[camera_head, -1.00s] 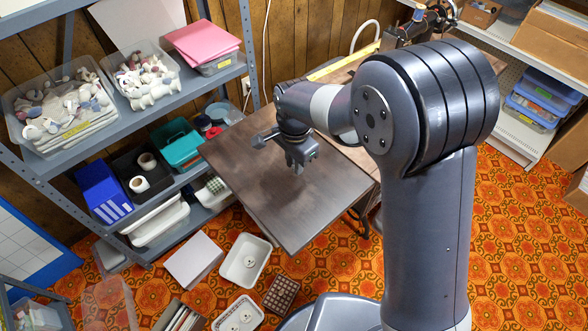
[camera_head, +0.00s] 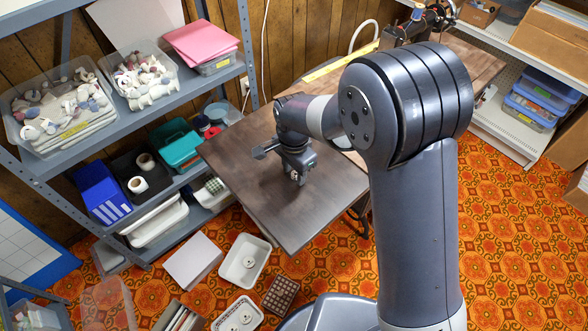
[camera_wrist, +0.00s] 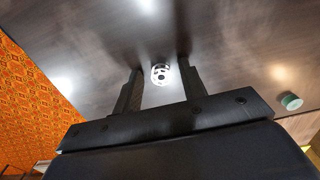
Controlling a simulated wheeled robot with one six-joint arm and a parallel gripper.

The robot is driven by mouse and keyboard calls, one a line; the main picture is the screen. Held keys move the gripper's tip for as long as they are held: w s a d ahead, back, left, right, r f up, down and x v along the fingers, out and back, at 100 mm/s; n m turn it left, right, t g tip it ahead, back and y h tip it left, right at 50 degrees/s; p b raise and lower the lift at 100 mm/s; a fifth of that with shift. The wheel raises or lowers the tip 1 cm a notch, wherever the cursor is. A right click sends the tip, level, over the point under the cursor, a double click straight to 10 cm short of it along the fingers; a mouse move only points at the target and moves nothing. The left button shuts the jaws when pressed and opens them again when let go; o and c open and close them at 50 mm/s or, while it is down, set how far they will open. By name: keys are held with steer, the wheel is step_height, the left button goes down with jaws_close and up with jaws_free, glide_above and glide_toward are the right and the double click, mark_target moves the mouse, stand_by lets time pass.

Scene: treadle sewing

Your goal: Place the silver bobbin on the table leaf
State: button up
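The silver bobbin (camera_wrist: 160,74) shows in the wrist view between the two fingertips of my gripper (camera_wrist: 160,66), with a narrow gap visible on each side of it. It appears to rest on the brown wooden table leaf (camera_wrist: 75,40); exact contact is hard to tell. My gripper is open, pointing down. In the head view my gripper (camera_head: 298,180) is low over the middle of the table leaf (camera_head: 270,215), and the bobbin is too small to make out there.
A small green-topped spool (camera_wrist: 290,101) stands off to the right in the wrist view. A grey shelf (camera_head: 120,120) with bins borders the leaf's left side. White trays (camera_head: 245,262) lie on the patterned floor below the front edge. The sewing machine (camera_head: 410,25) is at the back.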

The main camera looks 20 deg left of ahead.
mark_target(294, 175)
step_height(294, 175, up, 12)
steer(key=p, duration=0.1)
steer(key=shift+r, duration=0.15)
stand_by(0.3)
steer(key=shift+o, duration=0.2)
